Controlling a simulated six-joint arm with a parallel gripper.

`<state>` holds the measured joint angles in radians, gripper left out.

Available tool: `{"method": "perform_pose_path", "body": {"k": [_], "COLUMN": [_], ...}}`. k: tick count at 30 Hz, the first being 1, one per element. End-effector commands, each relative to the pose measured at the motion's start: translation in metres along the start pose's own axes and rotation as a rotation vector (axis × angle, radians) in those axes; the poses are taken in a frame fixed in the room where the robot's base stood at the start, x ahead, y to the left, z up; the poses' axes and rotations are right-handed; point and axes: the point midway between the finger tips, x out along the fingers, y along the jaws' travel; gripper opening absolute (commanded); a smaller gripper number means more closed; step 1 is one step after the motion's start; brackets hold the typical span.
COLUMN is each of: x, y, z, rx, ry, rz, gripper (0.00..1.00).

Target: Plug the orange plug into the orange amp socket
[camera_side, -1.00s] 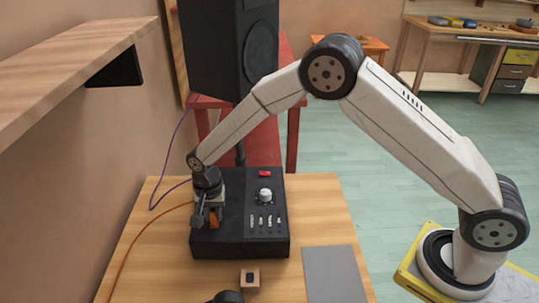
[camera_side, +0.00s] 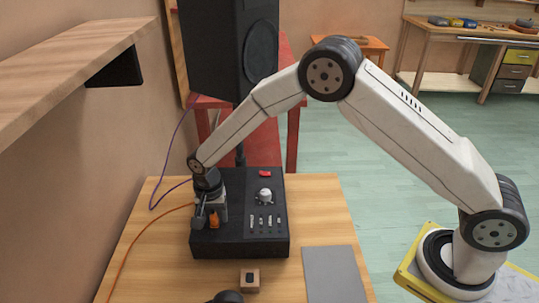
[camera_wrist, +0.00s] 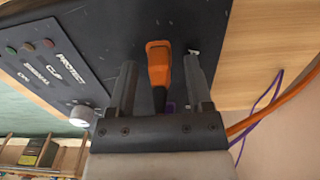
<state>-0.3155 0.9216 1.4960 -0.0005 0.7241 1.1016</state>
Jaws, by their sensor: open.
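The orange plug (camera_wrist: 158,68) is between my two fingers at the amp, with a visible gap on each side in the wrist view. It also shows in the side view (camera_side: 213,220). My gripper (camera_side: 206,223) is open around it, low over the left part of the black amp (camera_side: 240,242). The orange amp socket cannot be made out; the plug and fingers cover that area, so I cannot tell how deep the plug sits. The orange cable (camera_side: 150,232) runs off to the left over the table.
A purple cable (camera_side: 157,198) lies along the wall side, and a bit of purple shows behind the plug. The amp has a white knob (camera_side: 264,196), a red switch (camera_side: 265,173) and sliders. A small wooden block (camera_side: 249,280) and a grey mat (camera_side: 334,276) lie in front.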

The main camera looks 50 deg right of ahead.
Motion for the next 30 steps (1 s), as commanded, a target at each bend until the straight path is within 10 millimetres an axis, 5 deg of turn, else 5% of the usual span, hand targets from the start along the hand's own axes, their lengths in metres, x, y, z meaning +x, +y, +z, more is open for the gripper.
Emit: {"method": "perform_pose_path", "body": {"k": [18,30], "x": [-0.065,-0.076], "y": [0.0,0.0], "z": [0.0,0.0], "rx": [0.0,0.0], "ry": [0.001,0.0], "rz": [-0.002,0.0], "gripper": [0.65,0.65]}}
